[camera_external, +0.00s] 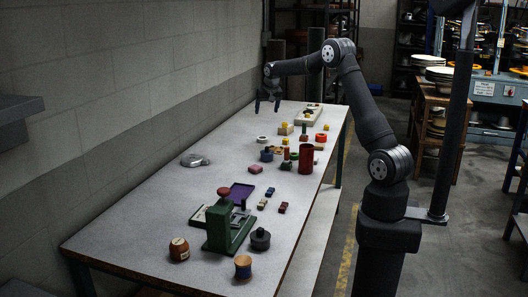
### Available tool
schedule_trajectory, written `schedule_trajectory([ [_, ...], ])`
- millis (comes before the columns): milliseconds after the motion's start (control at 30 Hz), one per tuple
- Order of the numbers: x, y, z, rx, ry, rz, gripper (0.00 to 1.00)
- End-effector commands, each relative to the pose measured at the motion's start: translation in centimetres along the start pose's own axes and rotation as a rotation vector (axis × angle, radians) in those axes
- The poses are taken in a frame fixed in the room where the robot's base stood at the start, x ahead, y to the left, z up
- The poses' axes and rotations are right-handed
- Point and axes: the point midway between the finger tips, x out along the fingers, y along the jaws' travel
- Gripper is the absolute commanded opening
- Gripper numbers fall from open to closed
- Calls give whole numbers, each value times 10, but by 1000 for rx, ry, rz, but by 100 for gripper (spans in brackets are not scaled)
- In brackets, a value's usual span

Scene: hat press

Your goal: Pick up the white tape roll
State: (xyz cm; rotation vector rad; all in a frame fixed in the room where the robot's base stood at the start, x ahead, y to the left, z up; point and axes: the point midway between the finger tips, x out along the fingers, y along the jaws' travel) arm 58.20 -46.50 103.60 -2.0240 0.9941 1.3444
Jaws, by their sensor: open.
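A small white ring (262,139), which looks like the white tape roll, lies flat on the light grey table (150,225) near its far half. My gripper (267,104) is open and empty, pointing down near the table's far left edge. It shows above and beyond the white ring in the picture, apart from it. Its exact height over the table is hard to tell.
Blocks and a blue roll (266,155) stand near the ring, with a red cylinder (306,159) to the right. A silver round object (194,160) lies left. A green press (228,228) stands nearer the camera. A wall borders the left side.

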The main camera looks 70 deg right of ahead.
Motion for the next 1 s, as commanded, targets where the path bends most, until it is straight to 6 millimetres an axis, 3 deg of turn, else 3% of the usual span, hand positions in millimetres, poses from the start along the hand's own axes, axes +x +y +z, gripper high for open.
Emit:
schedule_trajectory([
  [167, 14, -1, 1, -46, 0, 4, 76],
  [600, 104, -1, 1, -42, 0, 4, 76],
  [1000, 140, 3, 0, -40, 1, 4, 76],
])
